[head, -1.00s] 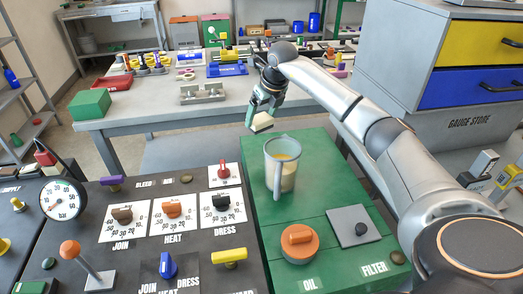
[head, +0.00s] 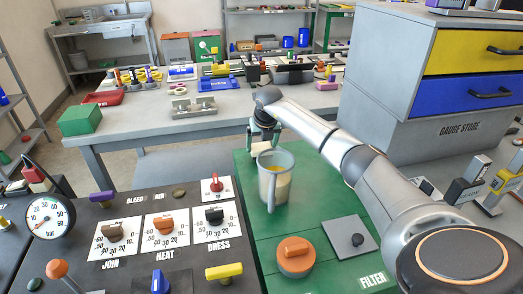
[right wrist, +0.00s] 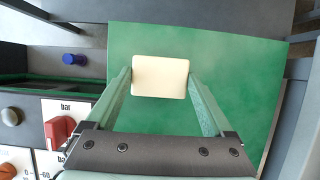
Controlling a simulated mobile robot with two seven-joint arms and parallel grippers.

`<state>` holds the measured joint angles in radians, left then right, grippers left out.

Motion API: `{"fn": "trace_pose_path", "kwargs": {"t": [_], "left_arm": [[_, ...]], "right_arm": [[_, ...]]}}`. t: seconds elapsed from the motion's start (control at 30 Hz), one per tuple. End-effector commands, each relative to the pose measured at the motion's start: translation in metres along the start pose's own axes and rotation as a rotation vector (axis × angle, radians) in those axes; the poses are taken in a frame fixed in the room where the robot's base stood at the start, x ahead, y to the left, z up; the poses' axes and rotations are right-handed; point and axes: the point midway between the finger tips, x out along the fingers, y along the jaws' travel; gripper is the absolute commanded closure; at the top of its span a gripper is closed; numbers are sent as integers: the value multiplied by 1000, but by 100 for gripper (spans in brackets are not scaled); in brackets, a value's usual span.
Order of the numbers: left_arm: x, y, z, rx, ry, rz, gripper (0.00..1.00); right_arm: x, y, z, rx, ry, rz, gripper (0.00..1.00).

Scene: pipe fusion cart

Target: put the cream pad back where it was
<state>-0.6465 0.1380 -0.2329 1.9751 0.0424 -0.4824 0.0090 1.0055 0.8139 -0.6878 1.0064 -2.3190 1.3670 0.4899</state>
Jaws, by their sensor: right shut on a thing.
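The cream pad (right wrist: 160,77) is a pale flat block held between the two green fingertips of my right gripper (right wrist: 158,82), above a plain green surface in the right wrist view. In the head view my right gripper (head: 262,138) points down just behind the clear jug (head: 275,184), over the far end of the green cart top (head: 312,212). The jug hides part of what lies below the gripper there. I cannot tell the gap between pad and green surface. My left gripper is not in view.
An orange round knob block (head: 295,256) and a grey plate with a black knob (head: 350,236) stand on the near green top. The dark control panel (head: 130,215) is at left. The grey drawer cabinet (head: 430,110) is at right.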

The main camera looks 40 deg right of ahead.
Motion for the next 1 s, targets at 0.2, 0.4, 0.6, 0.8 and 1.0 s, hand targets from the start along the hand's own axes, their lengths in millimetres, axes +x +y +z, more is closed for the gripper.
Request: {"fn": "trace_pose_path", "kwargs": {"t": [0.2,0.4,0.6,0.8,1.0], "left_arm": [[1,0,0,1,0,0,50],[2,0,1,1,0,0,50],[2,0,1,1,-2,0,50],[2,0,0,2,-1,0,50],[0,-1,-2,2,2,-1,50]], "right_arm": [[18,1,-8,-1,0,1,58],[19,0,-8,-1,0,1,58],[20,0,-9,-1,1,1,0],[20,0,-9,-1,1,0,0],[9,0,-6,-2,-2,1,0]]}}
